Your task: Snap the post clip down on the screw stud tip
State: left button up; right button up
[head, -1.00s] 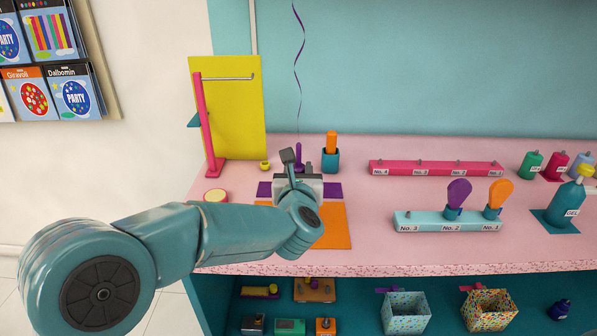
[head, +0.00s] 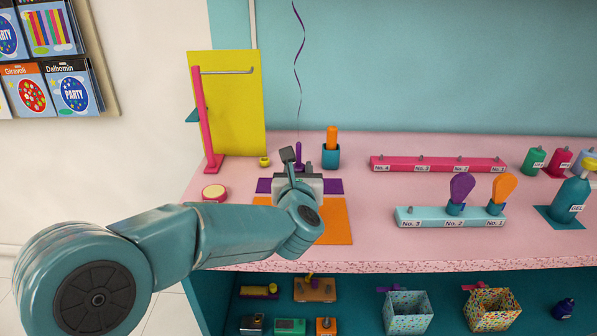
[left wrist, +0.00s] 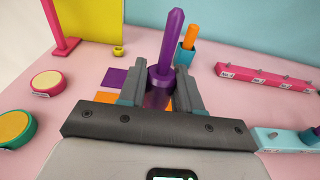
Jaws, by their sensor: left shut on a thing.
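My left gripper (head: 298,180) is over the purple and orange mats on the pink bench. In the left wrist view its two fingers (left wrist: 160,85) are closed around the body of a purple piece with a round collar and a tall upright post (left wrist: 172,40). The top of this purple post (head: 298,153) shows behind the gripper in the head view. A curly purple ribbon (head: 300,60) hangs above it. I cannot make out a separate clip or screw stud tip at the post. Its lower end is hidden by the fingers. My right gripper is out of view.
A pink rack (head: 440,164) with grey studs stands at the back right. A light-blue rack (head: 425,217) holds purple and orange paddle-shaped pieces. A pink stand (head: 204,120) and yellow board (head: 235,100) are at left. A blue cup (head: 330,158) stands close behind the gripper.

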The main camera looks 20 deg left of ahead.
pick_arm(q)
jog(key=shift+f+b, duration=0.3)
jog(key=o, duration=1.1)
jog(key=shift+o, duration=0.2)
jog(key=shift+s+d+b, duration=0.15)
jog(key=shift+s+b, duration=0.2)
jog(key=shift+s, duration=0.15)
jog(key=b+v, duration=0.2)
jog(key=v, duration=0.5)
jog(key=shift+r, duration=0.1)
